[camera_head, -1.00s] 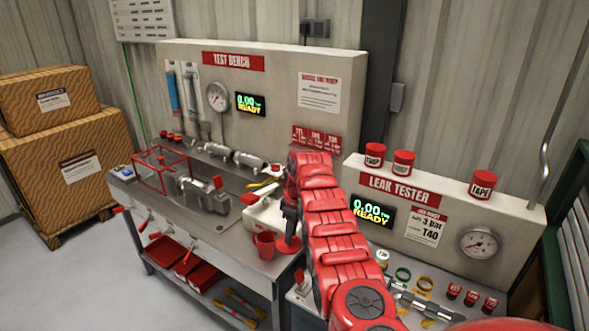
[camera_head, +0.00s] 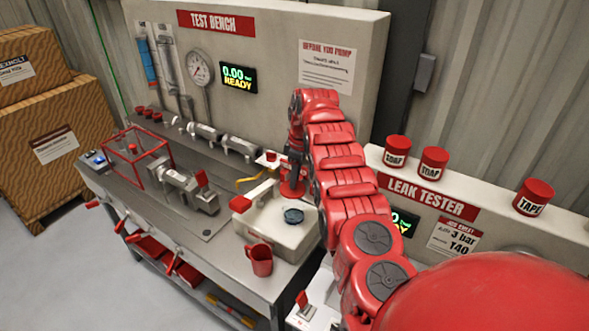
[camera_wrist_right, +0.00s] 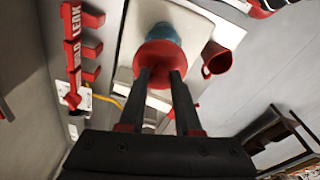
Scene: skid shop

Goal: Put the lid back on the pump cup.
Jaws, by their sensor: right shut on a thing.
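The pump is a pale box (camera_head: 255,225) at the front right of the test bench, with a dark blue round opening (camera_head: 293,216) in its top that appears to be the cup. My right gripper (camera_head: 293,178) hangs behind this opening, near the bench's back wall. It is shut on a red round lid (camera_wrist_right: 160,57), which also shows in the head view (camera_head: 292,190). In the wrist view the blue cup (camera_wrist_right: 164,36) shows partly behind the lid. The lid is apart from the opening. My left gripper is not in view.
A red mug (camera_head: 260,260) is at the pump's front. A white lever with a red grip (camera_head: 241,204) sits across the pump's left side. A red wire cage (camera_head: 137,157) and metal vise parts (camera_head: 195,190) stand to the left. The leak tester (camera_head: 432,200) stands right.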

